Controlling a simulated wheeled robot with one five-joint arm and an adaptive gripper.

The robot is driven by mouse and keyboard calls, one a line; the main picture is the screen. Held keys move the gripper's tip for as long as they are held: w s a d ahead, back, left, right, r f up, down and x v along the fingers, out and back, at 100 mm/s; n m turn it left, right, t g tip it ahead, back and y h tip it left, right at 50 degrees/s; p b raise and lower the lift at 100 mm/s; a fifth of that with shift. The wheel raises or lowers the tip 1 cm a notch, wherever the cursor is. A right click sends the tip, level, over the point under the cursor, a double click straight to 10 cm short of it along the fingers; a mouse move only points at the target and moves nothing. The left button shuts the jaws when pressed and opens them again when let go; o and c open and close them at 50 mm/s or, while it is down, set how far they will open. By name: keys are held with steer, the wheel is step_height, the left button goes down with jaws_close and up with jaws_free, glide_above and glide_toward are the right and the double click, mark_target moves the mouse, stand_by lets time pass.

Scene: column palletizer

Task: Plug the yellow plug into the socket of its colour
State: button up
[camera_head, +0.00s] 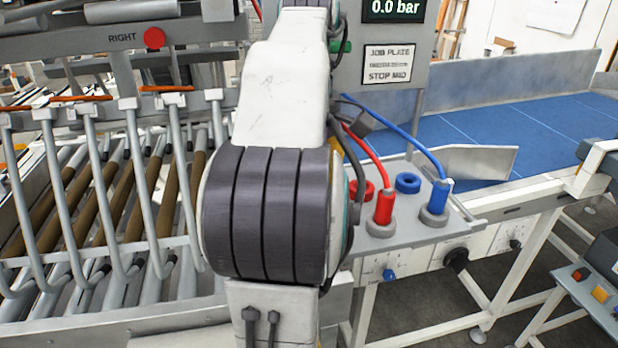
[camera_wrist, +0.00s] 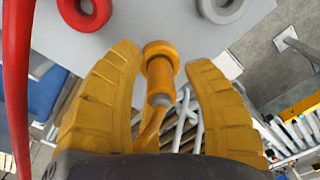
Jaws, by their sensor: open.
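The yellow plug (camera_wrist: 160,72) is between the two fingers in the wrist view, its wide collar at the far end and its yellow cable (camera_wrist: 150,128) running back toward my palm. My gripper (camera_wrist: 164,85) is open, with a gap showing beside the plug on both sides. I cannot tell whether the plug stands in a socket. A yellow socket is not clearly visible. In the head view my arm hides my gripper and the yellow plug. A red socket ring (camera_head: 360,191) and a blue socket ring (camera_head: 407,183) show on the grey shelf (camera_head: 418,234).
The red plug (camera_head: 384,206) and blue plug (camera_head: 438,198) stand in grey holders, with cables arching up. In the wrist view, a red ring (camera_wrist: 70,8), a grey ring (camera_wrist: 222,12) and a red cable (camera_wrist: 16,80) are close to my fingers. A blue conveyor (camera_head: 510,130) lies behind the shelf.

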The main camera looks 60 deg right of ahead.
steer(key=shift+r+p, duration=0.3)
steer(key=shift+r, duration=0.6)
step_height(320, 180, up, 4)
steer(key=p, duration=0.3)
steer(key=s+a+r, duration=0.3)
steer(key=s+a, duration=0.2)
steer(key=a, duration=0.1)
steer(key=shift+s+a+b, duration=0.25)
steer(key=shift+s+b, duration=0.1)
